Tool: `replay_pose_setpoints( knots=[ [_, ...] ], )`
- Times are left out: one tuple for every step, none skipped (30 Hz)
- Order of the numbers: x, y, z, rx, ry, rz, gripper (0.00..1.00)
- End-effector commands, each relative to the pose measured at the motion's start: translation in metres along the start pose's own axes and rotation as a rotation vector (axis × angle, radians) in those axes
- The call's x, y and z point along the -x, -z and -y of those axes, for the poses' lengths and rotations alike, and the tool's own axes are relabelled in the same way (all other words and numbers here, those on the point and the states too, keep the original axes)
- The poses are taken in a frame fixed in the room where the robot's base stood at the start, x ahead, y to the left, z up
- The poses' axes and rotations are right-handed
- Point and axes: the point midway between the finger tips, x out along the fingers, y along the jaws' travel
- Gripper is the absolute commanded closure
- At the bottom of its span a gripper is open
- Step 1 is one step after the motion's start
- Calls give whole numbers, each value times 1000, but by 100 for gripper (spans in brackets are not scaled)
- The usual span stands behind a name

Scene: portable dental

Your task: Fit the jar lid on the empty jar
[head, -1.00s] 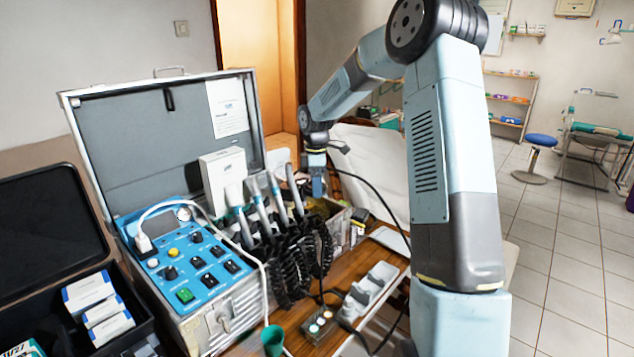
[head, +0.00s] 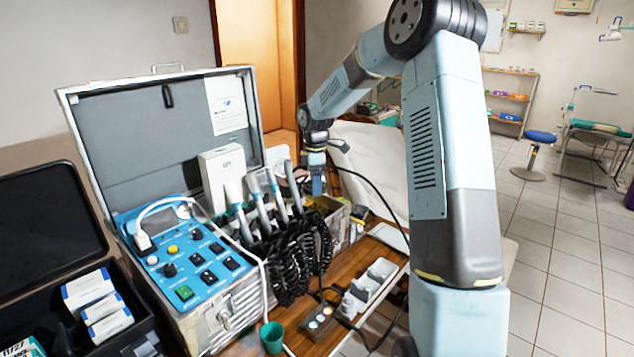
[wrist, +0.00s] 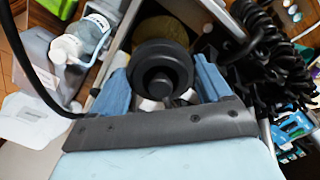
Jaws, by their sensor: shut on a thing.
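My gripper (wrist: 164,84) has its two blue fingers closed on a round black lid with a raised middle, the jar lid (wrist: 162,66), in the wrist view. The lid faces the camera between the fingers. Small white pieces show just below and beside it, but I cannot tell whether they belong to a jar. The empty jar cannot be made out in either view; the lid and fingers may hide it. In the head view my gripper (head: 317,182) points down over the metal box behind the handpieces, and the lid is too small to tell.
The open dental case (head: 165,130) with its blue control panel (head: 195,262) stands left of my gripper. Handpieces and coiled black hoses (wrist: 262,65) are close beside it. A clear bottle (wrist: 88,36) with a white cap lies on the other side. A green cup (head: 272,337) stands in front.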

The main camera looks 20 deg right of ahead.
Motion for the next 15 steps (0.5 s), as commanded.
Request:
replay_pose_setpoints(
  knots=[
    [0,0,0,0,0,0,57],
    [0,0,0,0,0,0,57],
    [-1,0,0,0,0,0,57],
    [-2,0,0,0,0,0,57],
    [-3,0,0,0,0,0,57],
    [-4,0,0,0,1,0,57],
    [-5,0,0,0,1,0,57],
    [-6,0,0,0,1,0,57],
    [-8,0,0,0,1,0,57],
    [-9,0,0,0,1,0,57],
    [-10,0,0,0,1,0,57],
    [-12,0,0,0,1,0,57],
    [-13,0,0,0,1,0,57],
    [-14,0,0,0,1,0,57],
    [-16,0,0,0,1,0,57]
  ],
)
